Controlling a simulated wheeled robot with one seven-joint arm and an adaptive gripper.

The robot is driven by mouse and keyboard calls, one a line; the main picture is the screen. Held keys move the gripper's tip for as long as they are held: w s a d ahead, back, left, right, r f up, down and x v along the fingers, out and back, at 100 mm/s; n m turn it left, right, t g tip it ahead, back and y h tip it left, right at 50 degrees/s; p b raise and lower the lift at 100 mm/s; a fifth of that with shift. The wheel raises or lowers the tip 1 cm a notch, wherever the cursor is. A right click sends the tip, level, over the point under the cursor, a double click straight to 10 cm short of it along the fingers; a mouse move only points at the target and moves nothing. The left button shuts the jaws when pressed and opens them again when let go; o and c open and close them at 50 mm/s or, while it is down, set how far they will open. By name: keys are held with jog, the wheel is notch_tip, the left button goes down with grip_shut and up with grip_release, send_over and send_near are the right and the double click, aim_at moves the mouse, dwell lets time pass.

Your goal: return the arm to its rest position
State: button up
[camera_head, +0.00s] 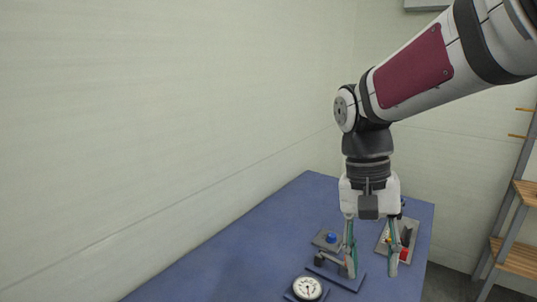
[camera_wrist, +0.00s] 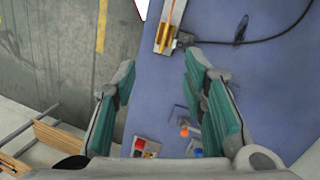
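My gripper (camera_head: 371,272) hangs from my arm above the right part of the blue table (camera_head: 240,245) in the head view. Its two fingers with green pads are spread apart. In the wrist view my gripper (camera_wrist: 160,100) is open, with nothing between the fingers; the table edge and floor lie below it. My arm reaches in from the upper right, and the wrist points down. The fingers hide parts of the items on the table in the head view.
A dial gauge (camera_head: 307,288) lies at the table front. Behind it are a plate with a blue knob (camera_head: 331,238) and a grey tray (camera_head: 412,227) with a red item. A wooden-shelved rack (camera_head: 520,258) stands right. The wrist view shows a cable (camera_wrist: 265,40) on the table.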

jog(key=s+d+r+n+t, duration=0.1)
jog(key=s+n+t, duration=0.1)
jog(key=s+t, duration=0.2)
jog(key=s+d+r+n+t+y, duration=0.1)
jog(key=s+r+n+t, duration=0.1)
jog(key=s, duration=0.4)
jog(key=shift+s+d+r+t, duration=0.15)
jog(key=shift+d+t, duration=0.15)
jog(key=shift+t, duration=0.6)
